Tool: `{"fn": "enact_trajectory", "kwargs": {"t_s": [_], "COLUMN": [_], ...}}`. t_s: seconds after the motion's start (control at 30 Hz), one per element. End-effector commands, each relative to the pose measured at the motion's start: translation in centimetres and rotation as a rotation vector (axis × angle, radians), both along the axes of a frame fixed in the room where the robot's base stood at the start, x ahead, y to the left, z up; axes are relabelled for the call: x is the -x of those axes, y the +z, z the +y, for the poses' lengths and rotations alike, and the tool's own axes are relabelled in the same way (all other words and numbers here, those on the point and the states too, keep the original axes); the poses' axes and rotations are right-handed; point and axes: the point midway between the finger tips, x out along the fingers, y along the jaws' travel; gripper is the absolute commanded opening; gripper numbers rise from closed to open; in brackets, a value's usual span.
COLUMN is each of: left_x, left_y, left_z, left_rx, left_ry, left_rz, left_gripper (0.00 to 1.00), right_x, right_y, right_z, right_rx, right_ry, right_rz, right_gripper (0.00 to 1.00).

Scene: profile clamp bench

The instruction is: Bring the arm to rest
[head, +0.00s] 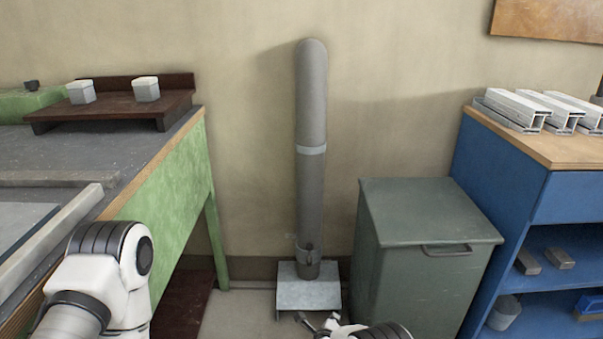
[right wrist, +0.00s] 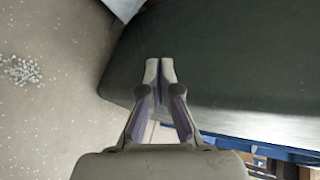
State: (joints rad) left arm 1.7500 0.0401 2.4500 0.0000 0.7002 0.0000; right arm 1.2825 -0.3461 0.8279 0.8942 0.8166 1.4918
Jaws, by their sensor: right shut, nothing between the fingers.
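My right gripper (head: 318,321) shows at the bottom edge of the head view, low in front of the grey stand and left of the grey-green bin. In the right wrist view its two fingers (right wrist: 160,72) are together at the tips with nothing between them. The dark side of the bin (right wrist: 235,70) fills much of that view behind and to the right of the fingers. A white link of my left arm shows at the lower left of the head view. My left gripper is out of view.
The grey-green bin (head: 432,215) stands beside the blue shelf unit (head: 520,230) with metal profiles (head: 515,108) on top. A tall grey cylinder (head: 311,150) stands on a metal base (head: 309,292) against the wall. A green bench (head: 165,205) is at left.

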Motion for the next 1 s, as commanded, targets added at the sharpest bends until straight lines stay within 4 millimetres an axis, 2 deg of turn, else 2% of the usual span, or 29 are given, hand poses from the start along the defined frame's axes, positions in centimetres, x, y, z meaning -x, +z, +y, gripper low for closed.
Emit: {"fn": "enact_trajectory", "kwargs": {"t_s": [0.17, 0.27, 0.37, 0.47, 0.5, 0.6, 0.7, 0.8, 0.97, 1.0], "left_x": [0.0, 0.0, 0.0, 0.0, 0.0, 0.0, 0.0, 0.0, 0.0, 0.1], "left_y": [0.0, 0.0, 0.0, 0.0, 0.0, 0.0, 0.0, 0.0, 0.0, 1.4], "left_z": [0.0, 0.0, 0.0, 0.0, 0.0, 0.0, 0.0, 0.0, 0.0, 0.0], "left_rx": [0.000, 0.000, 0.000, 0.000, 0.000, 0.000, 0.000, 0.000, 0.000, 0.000], "left_ry": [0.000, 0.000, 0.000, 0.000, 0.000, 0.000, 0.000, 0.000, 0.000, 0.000], "left_rz": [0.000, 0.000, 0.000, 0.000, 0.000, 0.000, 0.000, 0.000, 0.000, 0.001], "left_gripper": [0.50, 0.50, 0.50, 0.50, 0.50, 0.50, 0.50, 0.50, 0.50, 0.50], "right_x": [3.1, 5.9, 10.5, 17.5, 20.7, 27.9, 33.9, 38.9, 45.5, 46.2], "right_y": [-2.0, -3.1, -4.0, -4.0, -3.7, -2.2, -0.3, 1.9, 5.7, 7.6], "right_z": [-4.1, -6.9, -10.4, -13.9, -14.9, -16.4, -16.7, -16.6, -15.8, -15.6], "right_rx": [0.256, 0.426, 0.617, 0.809, 0.867, 0.956, 0.990, 0.994, 0.970, 0.969], "right_ry": [0.162, 0.295, 0.487, 0.768, 0.895, 1.191, 1.442, 1.654, 1.942, 1.981], "right_rz": [0.172, 0.302, 0.473, 0.678, 0.752, 0.876, 0.933, 0.949, 0.913, 0.901], "right_gripper": [0.00, 0.00, 0.00, 0.00, 0.00, 0.00, 0.00, 0.00, 0.00, 0.00]}}
